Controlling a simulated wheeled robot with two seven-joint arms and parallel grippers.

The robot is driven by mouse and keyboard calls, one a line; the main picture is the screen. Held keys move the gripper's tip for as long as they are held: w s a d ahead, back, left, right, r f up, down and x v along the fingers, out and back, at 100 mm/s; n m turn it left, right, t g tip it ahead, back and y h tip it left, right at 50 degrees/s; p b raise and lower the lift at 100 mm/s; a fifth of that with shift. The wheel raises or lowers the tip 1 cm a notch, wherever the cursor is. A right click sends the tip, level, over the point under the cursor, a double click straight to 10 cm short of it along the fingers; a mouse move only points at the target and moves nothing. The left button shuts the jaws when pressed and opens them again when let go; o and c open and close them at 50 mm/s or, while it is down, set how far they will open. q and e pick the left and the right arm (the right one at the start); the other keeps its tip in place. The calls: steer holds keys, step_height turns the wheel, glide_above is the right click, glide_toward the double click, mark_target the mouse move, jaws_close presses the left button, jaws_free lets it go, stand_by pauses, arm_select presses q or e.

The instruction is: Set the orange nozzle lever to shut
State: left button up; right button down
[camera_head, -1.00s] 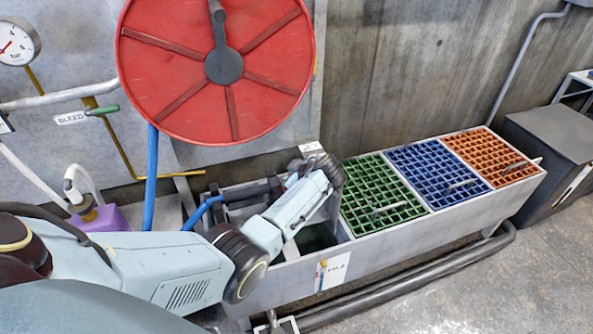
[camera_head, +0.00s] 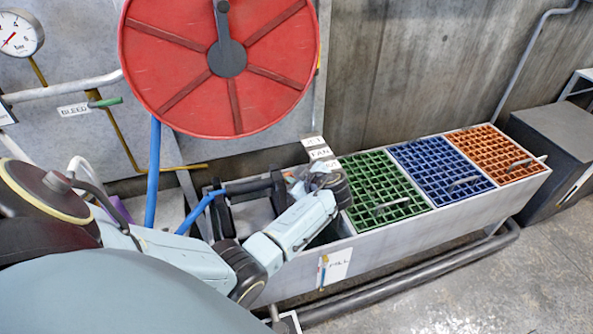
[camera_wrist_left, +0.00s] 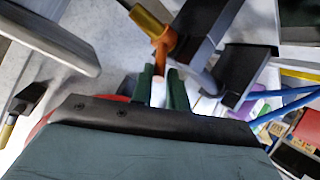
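In the left wrist view, the orange nozzle lever (camera_wrist_left: 160,54) reaches down from a yellow-gold nozzle part (camera_wrist_left: 148,24). My left gripper (camera_wrist_left: 161,72) shows there with its two dark green fingers close together. The end of the lever lies between the fingertips and appears to fill the gap. A pale patch shows deeper between the fingers. In the head view, my left gripper (camera_head: 325,177) is at the dark frame left of the green grate, and the lever cannot be made out. My right gripper is not in view.
A red hose reel (camera_head: 180,85) hangs above, with a blue hose (camera_head: 153,172). A trough with green (camera_head: 380,190), blue (camera_head: 440,172) and orange (camera_head: 494,153) grates runs right. A dark box (camera_head: 560,140) stands beyond. Dark bracket blocks (camera_wrist_left: 236,72) sit beside the lever.

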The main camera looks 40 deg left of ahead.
arm_select(q)
steer(key=o, duration=0.3)
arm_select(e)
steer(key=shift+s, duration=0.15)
arm_select(q)
steer(key=shift+o, duration=0.2)
